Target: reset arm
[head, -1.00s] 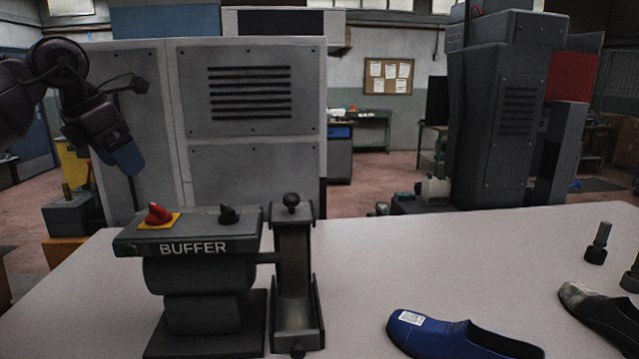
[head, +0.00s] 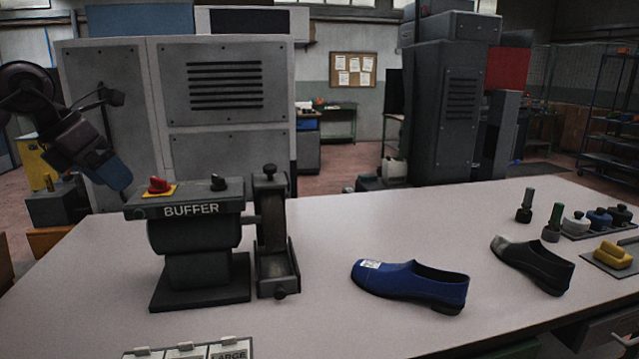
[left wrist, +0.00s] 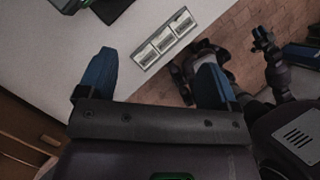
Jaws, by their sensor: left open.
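My left gripper (head: 119,181) is at the left in the head view, just left of and above the buffer's end, with nothing held. In the left wrist view its two blue fingers (left wrist: 155,80) are spread apart with empty space between them. My right gripper (left wrist: 262,38) seems to show at the right of the left wrist view, too small to tell open or shut.
A blue shoe (head: 415,283) and a dark shoe with a grey toe (head: 535,262) lie on the table. Bottles (head: 600,218) and a yellow item (head: 612,254) are at the right. A labelled tray (head: 190,350) is at the front edge; it also shows in the left wrist view (left wrist: 163,40).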

